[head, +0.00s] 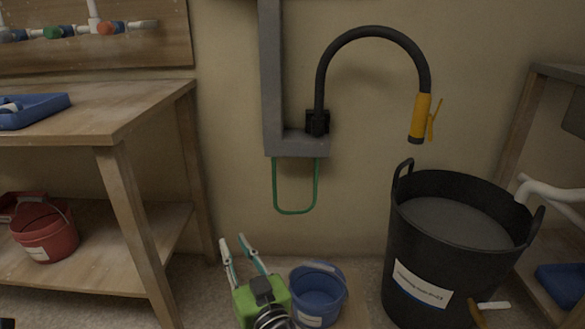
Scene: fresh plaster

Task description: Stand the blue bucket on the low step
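The blue bucket (317,296) is upright at the lower middle, with a white label on its front and its handle near the rim. It appears to stand on the low step (356,300), a brown wooden surface showing beside and behind it; the bucket's base is cut off by the frame edge, so contact is hidden. My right gripper (233,241), with a green body, is left of the bucket. Its two fingers are apart with nothing between them, and they point away towards the wall.
A large black tub (400,240) of grey material stands right of the bucket. A wooden bench (150,100) is at left, with a red bucket (47,232) on its lower shelf. A black hose (375,34) with a yellow nozzle arches from the wall.

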